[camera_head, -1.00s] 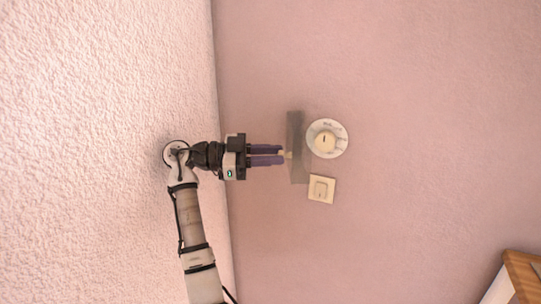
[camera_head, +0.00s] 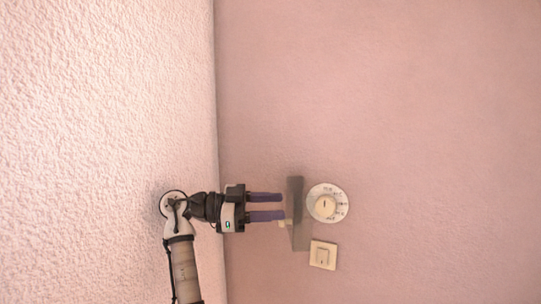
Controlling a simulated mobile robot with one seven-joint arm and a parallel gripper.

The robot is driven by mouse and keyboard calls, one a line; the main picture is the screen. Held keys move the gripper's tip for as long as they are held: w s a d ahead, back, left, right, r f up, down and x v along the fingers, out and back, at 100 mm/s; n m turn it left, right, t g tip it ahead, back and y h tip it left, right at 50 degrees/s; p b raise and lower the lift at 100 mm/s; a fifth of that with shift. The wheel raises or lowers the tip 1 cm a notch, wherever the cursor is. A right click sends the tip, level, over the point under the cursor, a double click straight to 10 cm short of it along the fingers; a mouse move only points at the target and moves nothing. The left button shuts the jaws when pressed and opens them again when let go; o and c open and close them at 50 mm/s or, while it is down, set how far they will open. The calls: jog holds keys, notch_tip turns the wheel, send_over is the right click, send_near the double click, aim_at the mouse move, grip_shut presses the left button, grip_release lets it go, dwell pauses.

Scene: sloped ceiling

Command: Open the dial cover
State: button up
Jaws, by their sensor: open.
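The dial (camera_head: 327,203) is a round white plate with a cream knob, mounted on the pink wall and uncovered from this view. The dial cover (camera_head: 297,205) is a narrow grey, see-through panel standing just left of the dial, apparently swung aside. A small pale handle (camera_head: 283,223) sits at the cover's left side. My gripper (camera_head: 283,206) reaches in from the left with two purple fingers, open and empty. Its fingertips are close to the cover's left edge, and the lower finger is just above the handle. I cannot tell whether they touch.
A cream wall switch (camera_head: 323,255) is below the dial. A textured white surface (camera_head: 100,100) fills the left side, close to my arm. The pink wall is bare above and right of the dial.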

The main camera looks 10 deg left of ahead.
notch_tip(320, 180, up, 16)
dwell(0.3)
jog(key=shift+r, duration=0.1)
jog(key=shift+c, duration=0.5)
